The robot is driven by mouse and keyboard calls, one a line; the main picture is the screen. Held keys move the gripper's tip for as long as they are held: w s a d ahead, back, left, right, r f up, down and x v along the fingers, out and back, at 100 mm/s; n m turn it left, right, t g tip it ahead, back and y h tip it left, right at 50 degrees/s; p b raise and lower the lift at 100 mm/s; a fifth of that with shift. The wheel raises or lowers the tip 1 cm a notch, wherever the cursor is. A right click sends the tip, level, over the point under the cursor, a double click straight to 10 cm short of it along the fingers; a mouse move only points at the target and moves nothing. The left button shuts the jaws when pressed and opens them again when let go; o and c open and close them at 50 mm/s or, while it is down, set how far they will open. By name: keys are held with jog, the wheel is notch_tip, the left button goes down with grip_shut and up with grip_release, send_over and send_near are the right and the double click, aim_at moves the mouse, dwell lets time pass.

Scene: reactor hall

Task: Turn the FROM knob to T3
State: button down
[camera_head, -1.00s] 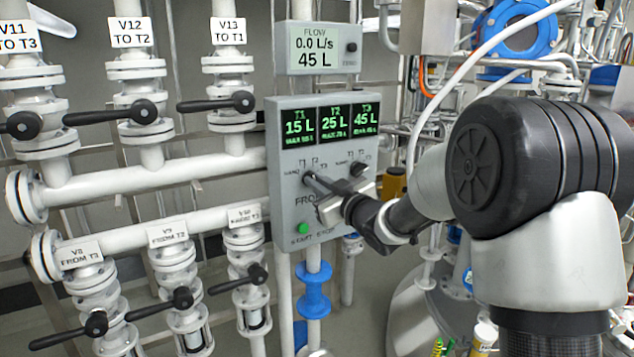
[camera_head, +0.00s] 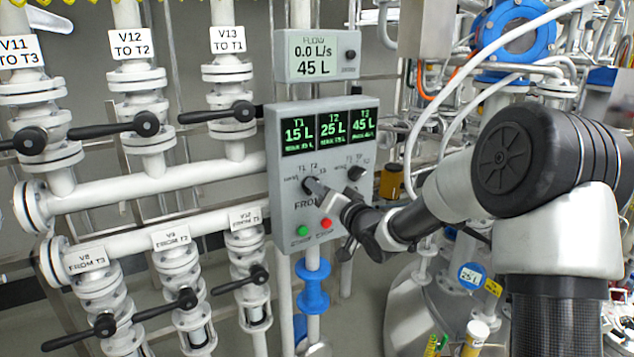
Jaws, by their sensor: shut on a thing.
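The grey control panel (camera_head: 283,215) has a FROM knob (camera_head: 309,183) on its left, with marks T1, T2 and T3 around its upper side. My gripper (camera_head: 316,189) reaches in from the lower right, and its fingertips are shut on the FROM knob. The fingers partly cover the knob, so I cannot tell exactly which mark it points to. A second black knob (camera_head: 356,173) sits to the right, apart from my gripper.
A green START button (camera_head: 302,231) and a red button (camera_head: 326,223) lie just below my gripper. The tank display (camera_head: 331,129) reads T1 15 L, T2 25 L, T3 45 L. The flow meter (camera_head: 317,55) reads 0.0 L/s. Valve handles (camera_head: 232,114) stand at the left.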

jog(key=m+p, duration=0.2)
jog(key=m, duration=0.2)
jog(key=shift+f+m, duration=0.1)
jog(key=shift+m, duration=0.2)
dwell(0.4)
jog(key=c, duration=1.8)
grip_release()
jog(key=shift+c, duration=0.2)
jog(key=shift+d, duration=0.1)
jog(key=p+v, duration=0.1)
jog(key=v, duration=1.6)
jog(key=shift+s+d, duration=0.15)
